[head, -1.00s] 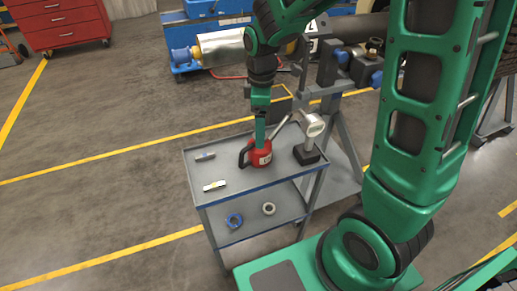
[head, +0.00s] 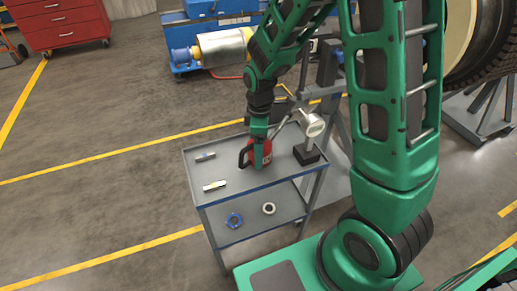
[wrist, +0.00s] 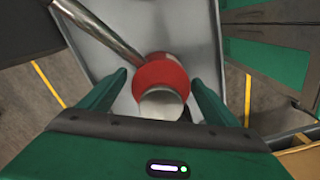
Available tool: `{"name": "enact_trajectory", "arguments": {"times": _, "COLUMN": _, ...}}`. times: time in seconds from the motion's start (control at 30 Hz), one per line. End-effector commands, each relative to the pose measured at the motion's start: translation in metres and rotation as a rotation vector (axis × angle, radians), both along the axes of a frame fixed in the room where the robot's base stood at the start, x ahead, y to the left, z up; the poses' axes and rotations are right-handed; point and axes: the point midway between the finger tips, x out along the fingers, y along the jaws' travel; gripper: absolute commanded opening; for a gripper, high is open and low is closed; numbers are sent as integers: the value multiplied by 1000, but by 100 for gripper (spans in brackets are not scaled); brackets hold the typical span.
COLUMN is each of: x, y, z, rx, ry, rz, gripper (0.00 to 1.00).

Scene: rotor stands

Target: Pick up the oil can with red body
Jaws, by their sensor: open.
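The oil can with red body (head: 267,155) stands on the top shelf of the grey cart (head: 225,178), with a dark handle on its left and a metal spout up to the right. In the wrist view the can's red body (wrist: 160,74) lies between the two green fingers, with its round pale top toward me and the spout running to the upper left. My gripper (wrist: 160,88) is open, one finger on each side of the can. In the head view my gripper (head: 259,160) covers part of the can. I cannot tell if a finger touches it.
Two small tools, one at the back (head: 205,156) and one in front (head: 214,185), lie on the top shelf's left.

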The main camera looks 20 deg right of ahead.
Motion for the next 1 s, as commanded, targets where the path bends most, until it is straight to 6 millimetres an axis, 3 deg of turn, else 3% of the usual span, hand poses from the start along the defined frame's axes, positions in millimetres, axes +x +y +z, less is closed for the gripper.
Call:
{"name": "enact_trajectory", "arguments": {"times": 0.1, "x": 0, "y": 0, "z": 0, "rx": 0, "ry": 0, "rz": 0, "gripper": 83}}
{"name": "enact_trajectory", "arguments": {"times": 0.13, "x": 0, "y": 0, "z": 0, "rx": 0, "ry": 0, "rz": 0, "gripper": 79}}
{"name": "enact_trajectory", "arguments": {"times": 0.33, "x": 0, "y": 0, "z": 1, "rx": 0, "ry": 0, "rz": 0, "gripper": 31}}
{"name": "enact_trajectory", "arguments": {"times": 0.77, "x": 1, "y": 0, "z": 8, "rx": 0, "ry": -2, "rz": 0, "gripper": 30}}
{"name": "enact_trajectory", "arguments": {"times": 1.0, "x": 2, "y": 0, "z": 42, "rx": 1, "ry": -8, "rz": -1, "gripper": 30}}
